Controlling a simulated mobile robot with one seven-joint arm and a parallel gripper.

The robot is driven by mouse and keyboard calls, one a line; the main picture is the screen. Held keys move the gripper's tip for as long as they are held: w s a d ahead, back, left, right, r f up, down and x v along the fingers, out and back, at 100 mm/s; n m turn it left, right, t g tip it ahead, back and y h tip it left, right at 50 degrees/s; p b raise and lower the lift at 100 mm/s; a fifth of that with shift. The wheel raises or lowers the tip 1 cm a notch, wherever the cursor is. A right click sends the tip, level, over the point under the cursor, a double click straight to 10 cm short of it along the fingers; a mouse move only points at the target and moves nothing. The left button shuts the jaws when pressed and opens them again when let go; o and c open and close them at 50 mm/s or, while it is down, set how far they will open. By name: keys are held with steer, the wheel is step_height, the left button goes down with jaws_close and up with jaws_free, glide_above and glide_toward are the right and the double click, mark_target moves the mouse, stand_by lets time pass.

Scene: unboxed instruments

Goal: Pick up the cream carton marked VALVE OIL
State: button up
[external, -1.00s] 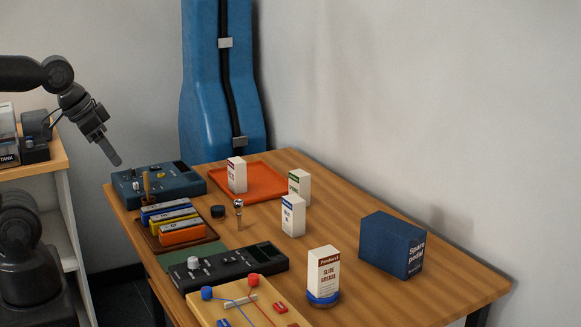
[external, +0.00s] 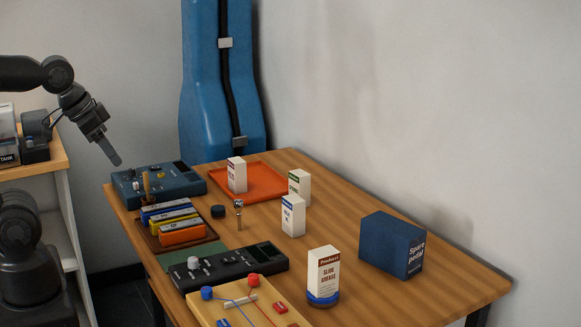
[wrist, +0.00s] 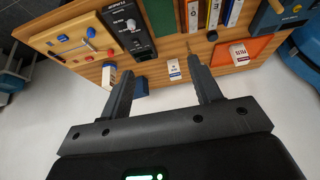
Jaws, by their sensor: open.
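Several cream cartons stand upright on the wooden table. One with a blue band (external: 293,216) is near the middle, and one with a green band (external: 300,186) is just behind it. Another with a dark band (external: 237,174) stands on the orange tray (external: 266,190). Their lettering is too small to read surely, so I cannot tell which says VALVE OIL. My gripper (external: 114,161) is open and empty, high beyond the table's left edge. In the wrist view its fingers (wrist: 160,66) are apart.
A dark blue box (external: 391,245) stands at the right. Blue (external: 158,185) and black (external: 230,266) devices, a tray of coloured harmonicas (external: 178,224) and a wooden board (external: 245,303) line the left side. A small metal-topped upright piece (external: 239,214) stands mid-table. The right-centre surface is clear.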

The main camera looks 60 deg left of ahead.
steer(key=o, duration=0.4)
steer(key=shift+c, duration=0.2)
steer(key=g, duration=0.1)
glide_above(296, 207)
steer(key=s+a, duration=0.2)
steer(key=s, duration=0.1)
step_height(296, 207, down, 15)
steer(key=shift+a+x, duration=0.2)
steer(key=shift+x, duration=2.55)
steer(key=shift+a+x, duration=0.2)
steer(key=shift+x, duration=2.55)
